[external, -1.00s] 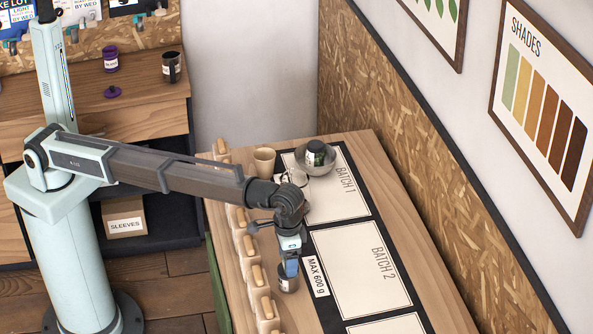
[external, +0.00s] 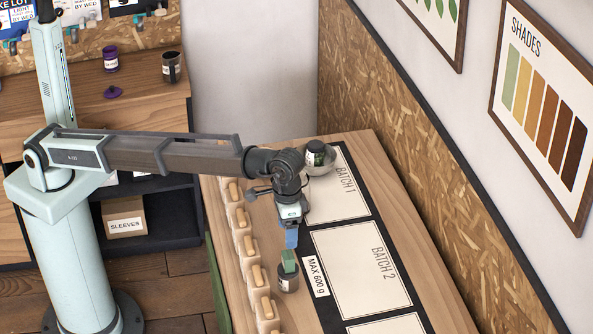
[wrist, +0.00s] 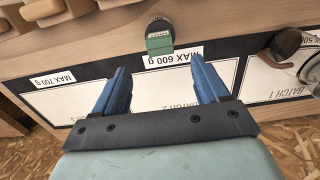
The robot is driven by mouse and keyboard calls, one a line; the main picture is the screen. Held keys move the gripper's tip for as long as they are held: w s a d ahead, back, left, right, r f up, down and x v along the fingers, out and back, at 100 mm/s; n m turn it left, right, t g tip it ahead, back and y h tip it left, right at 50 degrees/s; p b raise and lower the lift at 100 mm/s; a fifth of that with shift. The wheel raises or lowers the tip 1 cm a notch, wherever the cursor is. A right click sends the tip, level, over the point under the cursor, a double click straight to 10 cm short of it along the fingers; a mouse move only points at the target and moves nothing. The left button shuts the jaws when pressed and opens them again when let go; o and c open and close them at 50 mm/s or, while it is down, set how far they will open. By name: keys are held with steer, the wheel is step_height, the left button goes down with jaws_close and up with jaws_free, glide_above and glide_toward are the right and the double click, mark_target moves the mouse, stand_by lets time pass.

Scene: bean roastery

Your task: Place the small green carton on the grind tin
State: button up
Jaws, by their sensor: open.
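The small green carton (external: 289,261) stands on top of the grind tin (external: 288,282), a dark grey can with a pale label, at the left edge of the batch mat. In the wrist view the green carton (wrist: 159,42) shows against the dark tin (wrist: 157,22), ahead of my fingertips. My gripper (external: 291,238) is above the carton in the external view, its blue fingers apart from it. In the wrist view my gripper (wrist: 160,78) is open, with nothing between the fingers.
A "MAX 600 g" card (external: 316,276) lies right of the tin. Several wood-topped jars (external: 249,248) line the left table edge. The Batch 2 panel (external: 362,268) is clear.

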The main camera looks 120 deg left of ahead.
steer(key=shift+r, duration=0.9)
